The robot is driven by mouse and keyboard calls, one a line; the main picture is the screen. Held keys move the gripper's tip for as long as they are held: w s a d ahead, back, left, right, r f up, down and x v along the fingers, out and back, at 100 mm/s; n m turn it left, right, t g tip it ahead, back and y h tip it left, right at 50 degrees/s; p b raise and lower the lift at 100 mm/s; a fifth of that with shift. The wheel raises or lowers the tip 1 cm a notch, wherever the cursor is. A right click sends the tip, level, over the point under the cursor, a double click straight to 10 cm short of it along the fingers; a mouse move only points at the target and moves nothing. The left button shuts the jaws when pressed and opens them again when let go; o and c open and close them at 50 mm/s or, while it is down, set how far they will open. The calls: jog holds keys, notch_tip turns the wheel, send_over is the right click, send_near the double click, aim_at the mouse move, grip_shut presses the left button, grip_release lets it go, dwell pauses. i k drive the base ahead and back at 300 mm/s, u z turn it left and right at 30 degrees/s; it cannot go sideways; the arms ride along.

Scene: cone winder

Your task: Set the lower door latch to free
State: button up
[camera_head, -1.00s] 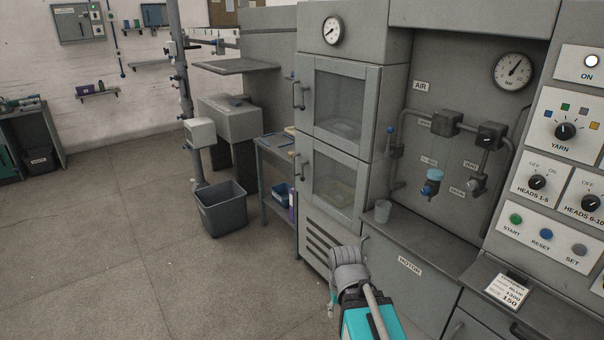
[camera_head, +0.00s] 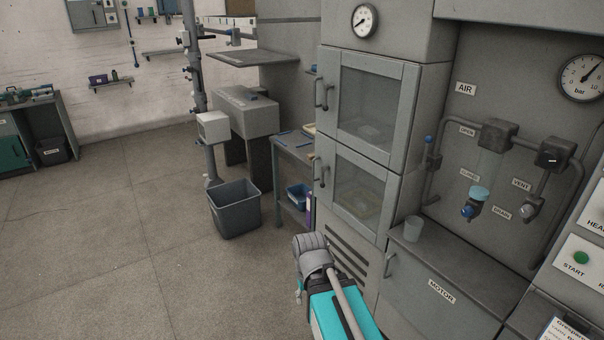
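The lower door (camera_head: 357,189) is a grey framed door with a glass pane, and it looks shut. A vertical handle (camera_head: 318,171) stands on its left edge. I cannot make out a separate latch or its setting at this size. The upper door (camera_head: 372,98) sits right above, also looking shut, with its own handle (camera_head: 321,93). My arm, grey and teal, reaches in from the bottom centre, below the lower door and in front of the vent slots. My gripper (camera_head: 299,292) shows only in small part at the arm's end, apart from the door; its fingers cannot be made out.
A grey bin (camera_head: 235,209) stands on the floor left of the cabinet, beside a small side table (camera_head: 293,152). A grey cup (camera_head: 413,228) stands on the ledge to the right, under the air pipes (camera_head: 497,136). The floor at left is clear.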

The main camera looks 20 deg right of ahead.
aim_at(323, 169)
jog(key=u, duration=0.1)
jog(key=i, duration=1.05)
jog(key=z, duration=0.15)
